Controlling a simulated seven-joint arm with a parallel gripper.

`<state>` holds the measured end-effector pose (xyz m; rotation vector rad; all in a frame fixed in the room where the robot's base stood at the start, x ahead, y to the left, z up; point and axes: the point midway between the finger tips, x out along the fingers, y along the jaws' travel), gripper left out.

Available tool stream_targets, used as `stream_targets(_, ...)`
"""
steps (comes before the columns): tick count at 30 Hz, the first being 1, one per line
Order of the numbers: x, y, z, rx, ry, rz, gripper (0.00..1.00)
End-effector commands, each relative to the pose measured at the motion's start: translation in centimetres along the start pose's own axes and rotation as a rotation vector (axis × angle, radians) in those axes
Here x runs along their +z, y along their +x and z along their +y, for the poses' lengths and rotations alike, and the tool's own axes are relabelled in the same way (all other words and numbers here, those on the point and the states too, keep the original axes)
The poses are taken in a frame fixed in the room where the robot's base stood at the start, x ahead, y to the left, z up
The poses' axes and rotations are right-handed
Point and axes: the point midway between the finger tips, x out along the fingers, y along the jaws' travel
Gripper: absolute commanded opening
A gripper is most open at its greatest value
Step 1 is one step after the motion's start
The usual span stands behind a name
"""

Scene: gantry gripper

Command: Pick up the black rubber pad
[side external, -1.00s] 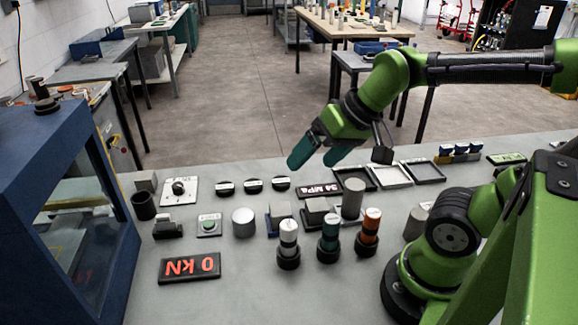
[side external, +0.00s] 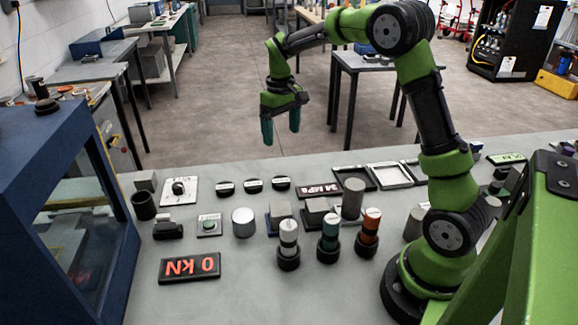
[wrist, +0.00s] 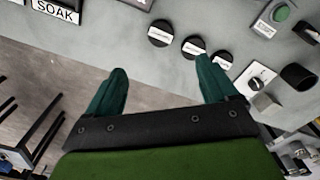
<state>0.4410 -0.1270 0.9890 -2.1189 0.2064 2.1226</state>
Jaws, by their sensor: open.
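Three black round discs with pale labels, the middle one here (side external: 253,185), lie in a row near the bench's far edge. They also show in the wrist view, the middle one here (wrist: 193,46). Their labels are too small to read, so I cannot tell which disc is the rubber pad. My gripper (side external: 281,137) has teal fingers pointing down, high up and beyond the row as pictured. It is open and empty. In the wrist view, the gripper's fingertips (wrist: 162,70) are spread apart, with the discs ahead and to the right.
A knob panel (side external: 179,190) and black cup (side external: 144,205) are left of the discs. A green-button box (side external: 208,225), grey cylinder (side external: 243,222) and several upright posts stand nearer. Empty frames (side external: 390,175) lie right. A blue cabinet (side external: 50,210) bounds the left.

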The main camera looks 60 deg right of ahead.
Motion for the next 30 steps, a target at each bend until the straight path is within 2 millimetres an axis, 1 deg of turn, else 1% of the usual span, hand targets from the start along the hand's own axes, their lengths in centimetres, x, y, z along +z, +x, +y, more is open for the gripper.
stream_targets(1, 0.1, 1.1, 0.0, -0.001, 0.0, -0.005, 0.86)
stream_targets(6, 0.1, 4.9, -0.1, -0.002, 0.002, -0.005, 0.86)
stream_targets(9, 0.1, 7.0, -0.1, -0.002, 0.003, -0.005, 0.86)
stream_targets(12, 0.1, 8.8, 0.0, -0.001, 0.004, -0.003, 0.86)
stream_targets(15, 0.0, 9.8, 0.0, -0.002, 0.004, -0.001, 0.86)
stream_targets(20, 0.0, 10.8, 0.0, -0.001, 0.004, 0.0, 0.86)
stream_targets(27, -0.1, 14.3, -0.1, -0.002, 0.003, -0.002, 0.86)
stream_targets(30, -0.2, 15.2, -0.1, -0.002, 0.005, -0.001, 0.86)
